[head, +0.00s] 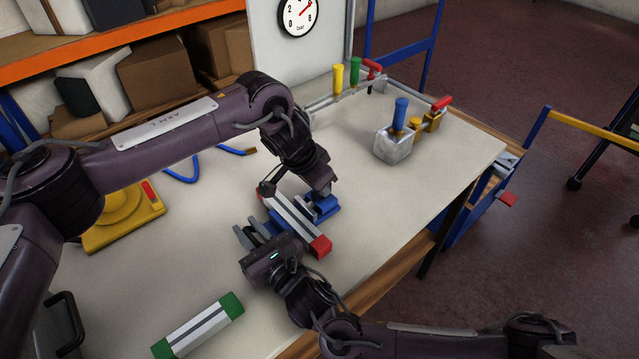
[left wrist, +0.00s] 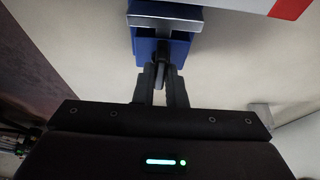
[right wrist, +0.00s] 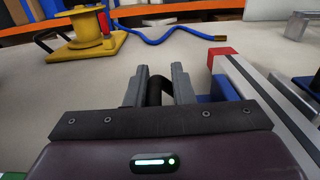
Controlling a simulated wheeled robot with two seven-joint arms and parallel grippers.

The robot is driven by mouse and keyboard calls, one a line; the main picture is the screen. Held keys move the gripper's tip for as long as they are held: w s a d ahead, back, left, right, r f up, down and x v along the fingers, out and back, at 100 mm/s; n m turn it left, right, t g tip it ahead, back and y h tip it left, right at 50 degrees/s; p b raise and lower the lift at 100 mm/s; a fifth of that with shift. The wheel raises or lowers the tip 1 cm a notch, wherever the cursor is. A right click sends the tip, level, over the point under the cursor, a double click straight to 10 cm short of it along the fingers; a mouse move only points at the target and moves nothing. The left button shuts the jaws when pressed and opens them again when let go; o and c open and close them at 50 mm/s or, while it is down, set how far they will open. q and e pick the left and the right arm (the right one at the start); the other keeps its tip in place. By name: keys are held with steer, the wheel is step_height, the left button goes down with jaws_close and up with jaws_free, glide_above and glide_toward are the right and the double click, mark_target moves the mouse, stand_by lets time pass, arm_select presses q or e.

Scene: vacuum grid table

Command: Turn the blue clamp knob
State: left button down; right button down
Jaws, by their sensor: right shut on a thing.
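A white and grey beam with red ends (head: 320,247) lies on the table, with blue clamp parts (head: 325,210) along it. In the left wrist view, a blue clamp (left wrist: 160,45) with a metal plate stands before my left gripper (left wrist: 161,80). A black knob (left wrist: 160,70) on it sits between the fingertips; whether they press on it is unclear. My right gripper (head: 252,232) is at the beam's near left side. In the right wrist view (right wrist: 160,75) its fingers are shut on a black knob-like piece (right wrist: 158,92), beside a blue part (right wrist: 222,88).
A green-ended bar (head: 198,325) lies at front left. A yellow spool base (head: 125,217) and blue hose (head: 183,172) are at left. A metal block (head: 393,146) with a blue handle stands at back right. The table right of the beam is clear.

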arm_select(q)
steer(key=shift+m, duration=0.3)
steer(key=m+g, duration=0.1)
steer(key=m, duration=0.2)
steer(key=m+g, duration=0.1)
steer(key=m, duration=0.2)
steer(key=shift+w+g+h, duration=0.15)
steer(key=shift+g+h, duration=0.15)
steer(key=shift+h, duration=0.1)
steer(key=m+g, duration=0.1)
steer(key=m, duration=0.2)
steer(key=shift+w, duration=0.1)
steer(key=shift+f+m+g, duration=0.2)
steer(key=shift+m+g, duration=0.2)
steer(key=shift+m, duration=0.7)
steer(key=shift+d+r+m, duration=0.15)
steer(key=shift+r+m, duration=0.05)
steer(key=shift+m, duration=0.5)
steer(key=shift+w+m+g+y, duration=0.1)
steer(key=shift+m+g+y, duration=0.5)
steer(key=shift+m, duration=1.4)
steer(key=shift+r, duration=0.1)
steer(key=c, duration=1.5)
jaws_free()
